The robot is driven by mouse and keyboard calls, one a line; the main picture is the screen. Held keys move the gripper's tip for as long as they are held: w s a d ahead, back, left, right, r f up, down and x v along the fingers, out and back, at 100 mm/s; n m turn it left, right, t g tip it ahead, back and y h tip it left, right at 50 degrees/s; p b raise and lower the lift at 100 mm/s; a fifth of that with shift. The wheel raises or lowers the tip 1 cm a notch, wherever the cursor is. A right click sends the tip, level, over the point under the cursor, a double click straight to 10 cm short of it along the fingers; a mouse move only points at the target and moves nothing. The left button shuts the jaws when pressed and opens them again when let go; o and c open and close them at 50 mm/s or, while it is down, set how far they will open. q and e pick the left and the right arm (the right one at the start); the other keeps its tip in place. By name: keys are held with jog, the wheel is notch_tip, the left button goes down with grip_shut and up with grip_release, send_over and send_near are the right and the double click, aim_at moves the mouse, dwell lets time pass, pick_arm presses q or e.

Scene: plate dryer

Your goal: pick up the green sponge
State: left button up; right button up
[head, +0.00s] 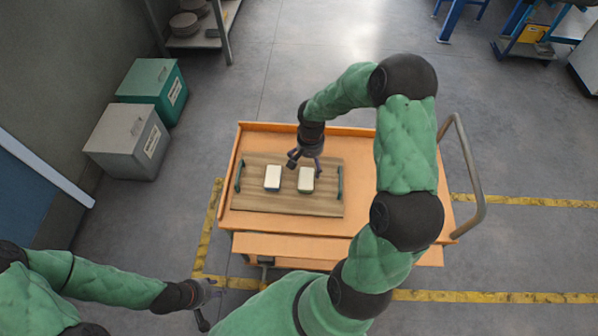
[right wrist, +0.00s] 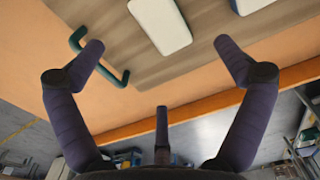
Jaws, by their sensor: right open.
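The green sponge (head: 305,180) has a white top and a green lower edge. It lies on the right part of a wooden tray (head: 275,207), and in the right wrist view it is the pale block (right wrist: 160,25) near the tray handle. My right gripper (head: 305,170) is open and empty, above the far end of the green sponge. Its fingers (right wrist: 155,55) are spread wide with nothing between them touching. My left gripper (head: 208,305) is low at the left, away from the tray, with its fingers apart and empty.
A second sponge with a blue lower edge (head: 272,178) lies left of the green one; it also shows in the right wrist view (right wrist: 252,4). The tray has green handles (head: 340,182) and rests on an orange cart (head: 360,215). Bins (head: 128,138) stand on the floor at left.

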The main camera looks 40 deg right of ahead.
jog(key=b, duration=0.1)
send_over(309, 179)
jog(key=f, duration=0.4)
jog(key=shift+w+d+f, duration=0.1)
jog(key=shift+d+f, duration=0.15)
jog(key=shift+w+f, duration=0.15)
jog(key=shift+f, duration=0.65)
jog(key=f, duration=0.1)
jog(key=f+b, duration=0.1)
jog(key=f, duration=0.2)
jog(key=shift+s+a+f, duration=0.15)
jog(key=shift+s+f, duration=0.05)
jog(key=shift+s, duration=0.05)
jog(key=shift+c, duration=0.3)
jog(key=c, duration=0.9)
